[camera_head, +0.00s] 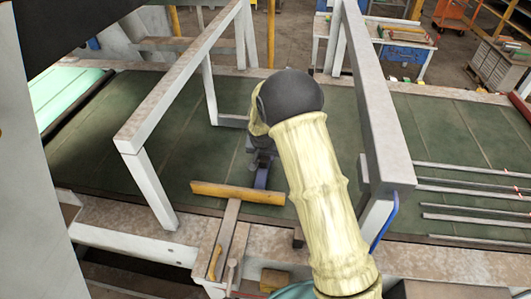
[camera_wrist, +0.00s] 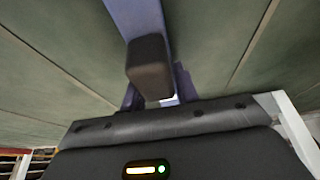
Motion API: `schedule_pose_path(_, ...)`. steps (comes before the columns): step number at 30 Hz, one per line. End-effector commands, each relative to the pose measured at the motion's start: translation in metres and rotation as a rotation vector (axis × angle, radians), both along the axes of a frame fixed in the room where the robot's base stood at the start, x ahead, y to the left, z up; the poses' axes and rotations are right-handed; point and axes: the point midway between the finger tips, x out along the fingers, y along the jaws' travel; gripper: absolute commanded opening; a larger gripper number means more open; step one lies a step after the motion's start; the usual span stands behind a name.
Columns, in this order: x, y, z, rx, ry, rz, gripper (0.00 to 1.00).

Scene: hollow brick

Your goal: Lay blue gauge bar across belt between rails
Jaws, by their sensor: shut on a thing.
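The blue gauge bar (camera_wrist: 140,14) runs from my gripper (camera_wrist: 150,82) toward the top of the wrist view, with the green belt behind it. In the head view only a short blue piece of the bar (camera_head: 262,179) shows, just below my gripper (camera_head: 262,160); my arm hides much of the rest. My gripper is shut on the bar. It is over the belt (camera_head: 120,150), between the left white rail frame (camera_head: 185,90) and the right white rail frame (camera_head: 382,125). I cannot tell whether the bar touches the belt.
A wooden T-shaped piece (camera_head: 237,194) lies at the belt's near edge, just in front of the bar. Several thin metal rods (camera_head: 470,190) lie at the right. A workbench with tools (camera_head: 400,42) stands behind. The belt left of my gripper is clear.

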Motion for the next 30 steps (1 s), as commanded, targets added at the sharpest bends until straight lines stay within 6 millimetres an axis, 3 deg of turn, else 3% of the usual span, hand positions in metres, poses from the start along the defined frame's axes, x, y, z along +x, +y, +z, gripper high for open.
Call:
schedule_pose_path(9,0.000,0.000,-0.003,0.001,-0.002,0.000,0.01)
schedule_pose_path(10,0.000,0.000,-0.003,0.000,-0.001,0.000,0.32)
schedule_pose_path(13,0.000,0.000,-0.002,0.000,-0.001,0.000,0.52)
schedule_pose_path(23,0.000,0.000,-0.001,0.000,-0.001,0.000,0.52)
schedule_pose_path(30,-0.005,0.002,0.015,0.001,-0.004,0.000,0.52)
